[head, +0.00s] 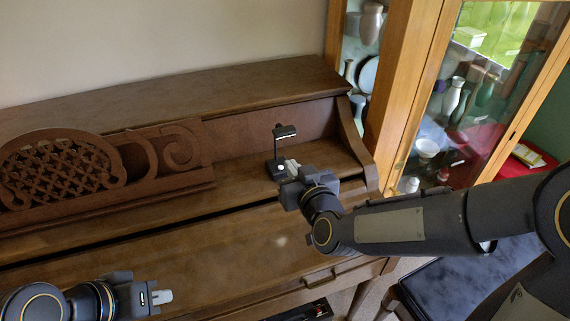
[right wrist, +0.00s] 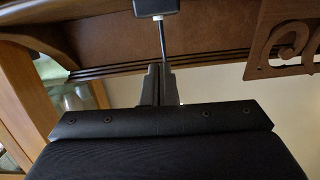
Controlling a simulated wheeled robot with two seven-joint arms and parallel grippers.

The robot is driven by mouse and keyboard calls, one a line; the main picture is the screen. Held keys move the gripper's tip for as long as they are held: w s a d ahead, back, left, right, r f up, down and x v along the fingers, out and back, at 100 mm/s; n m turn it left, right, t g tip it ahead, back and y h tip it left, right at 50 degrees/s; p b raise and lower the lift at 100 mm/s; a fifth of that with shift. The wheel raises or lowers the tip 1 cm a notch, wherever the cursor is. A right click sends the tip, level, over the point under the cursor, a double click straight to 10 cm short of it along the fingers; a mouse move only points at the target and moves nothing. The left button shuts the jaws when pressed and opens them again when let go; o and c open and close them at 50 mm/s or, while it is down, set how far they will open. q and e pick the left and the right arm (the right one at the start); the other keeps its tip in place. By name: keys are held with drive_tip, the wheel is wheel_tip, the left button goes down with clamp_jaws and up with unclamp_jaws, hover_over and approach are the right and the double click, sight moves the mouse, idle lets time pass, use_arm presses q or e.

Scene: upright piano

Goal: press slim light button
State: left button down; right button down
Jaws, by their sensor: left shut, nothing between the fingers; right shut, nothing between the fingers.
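A small dark lamp (head: 278,148) with a thin upright stem and a lit white strip under its head stands on the piano ledge. My right gripper (head: 291,165) is shut and empty, its fingertips close beside the lamp's base; I cannot tell whether they touch. In the right wrist view, which looks upside down, the shut fingers (right wrist: 155,85) overlap the thin lamp stem (right wrist: 164,42), with a dark block (right wrist: 155,7) at the top edge. I cannot make out a button for certain. My left gripper (head: 163,297) is shut and empty at the lower left, far from the lamp.
The carved music stand (head: 65,170) is left of the lamp. The ledge's curved side (head: 352,135) rises to its right. A glass-door cabinet (head: 450,95) with vases stands beyond. The closed piano lid (head: 230,250) is clear in front.

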drive_tip(key=v, duration=0.5)
drive_tip(key=shift+s+r, duration=0.15)
drive_tip(key=shift+r, duration=0.05)
drive_tip(key=s+d+r+m+g+p, duration=0.2)
drive_tip(key=s+d+r+g+p, duration=0.2)
drive_tip(key=s+d+r+p, duration=0.4)
drive_tip(key=s+d+f+m+g+p, duration=0.1)
drive_tip(key=s+d+g, duration=0.1)
drive_tip(key=s+d, duration=0.2)
drive_tip(key=s+d+f+m+g+h+p, duration=0.1)
drive_tip(key=s+d+m+g, duration=0.1)
drive_tip(key=s, duration=0.7)
drive_tip(key=shift+d+f+g+p, duration=0.35)
drive_tip(key=shift+d+g, duration=0.35)
drive_tip(key=shift+d, duration=0.25)
drive_tip(key=shift+a, duration=0.1)
